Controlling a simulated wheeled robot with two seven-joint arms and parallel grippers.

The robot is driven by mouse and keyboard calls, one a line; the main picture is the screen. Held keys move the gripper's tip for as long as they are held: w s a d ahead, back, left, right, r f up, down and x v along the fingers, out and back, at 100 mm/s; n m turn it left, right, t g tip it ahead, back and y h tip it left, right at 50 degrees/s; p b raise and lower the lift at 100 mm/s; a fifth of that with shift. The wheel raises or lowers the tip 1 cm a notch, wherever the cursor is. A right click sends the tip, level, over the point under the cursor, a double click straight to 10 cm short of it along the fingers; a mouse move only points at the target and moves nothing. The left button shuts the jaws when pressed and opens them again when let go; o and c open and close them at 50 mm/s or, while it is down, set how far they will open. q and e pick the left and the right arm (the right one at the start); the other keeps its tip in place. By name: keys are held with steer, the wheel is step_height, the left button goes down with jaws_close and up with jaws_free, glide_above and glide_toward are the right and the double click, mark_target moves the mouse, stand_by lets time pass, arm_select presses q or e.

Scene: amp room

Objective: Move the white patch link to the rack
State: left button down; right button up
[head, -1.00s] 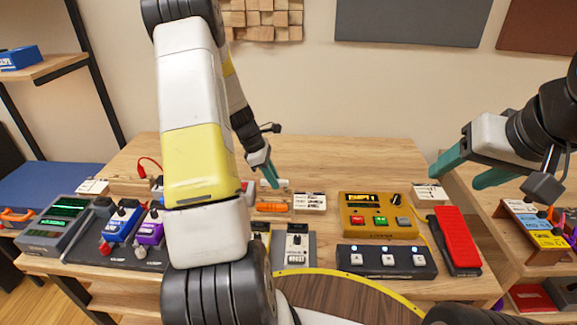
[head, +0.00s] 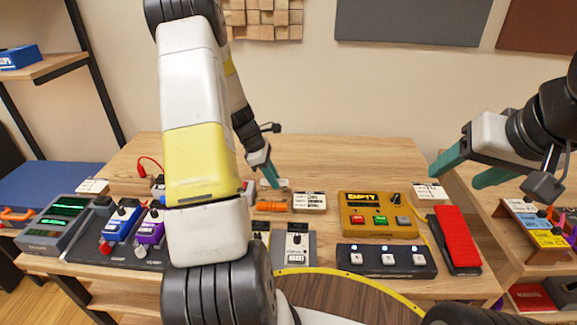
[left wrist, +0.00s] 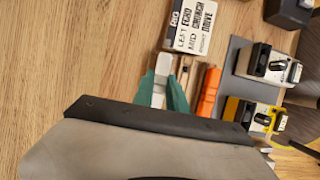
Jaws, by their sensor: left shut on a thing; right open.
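My left gripper (head: 268,176) is low over the table, behind the orange patch link (head: 272,206). Its teal fingers are shut on a small white piece, which looks like the white patch link (left wrist: 159,90), in the left wrist view. The wooden rack (left wrist: 196,88) lies right beside the fingers, with the orange link (left wrist: 210,92) lying along it. The fingers hide part of the white piece and the near end of the rack, so I cannot tell whether the piece touches the rack. My right gripper (head: 468,168) is open and empty, above the table's right end.
A printed label card (head: 310,202) stands right of the rack. A yellow pedal (head: 377,214), a black footswitch (head: 387,260) and a red pedal (head: 459,238) stand to the right. A grey pedal (head: 296,246) stands in front. The table behind is clear.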

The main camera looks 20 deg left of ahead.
arm_select(q)
steer(key=shift+f, duration=0.95)
stand_by(1.2)
steer(key=c, duration=1.3)
jaws_free()
steer(key=shift+o, duration=0.2)
steer(key=shift+c, duration=0.7)
steer(key=shift+o, duration=0.5)
steer(key=shift+w+r, duration=0.1)
steer(key=shift+r, duration=3.4)
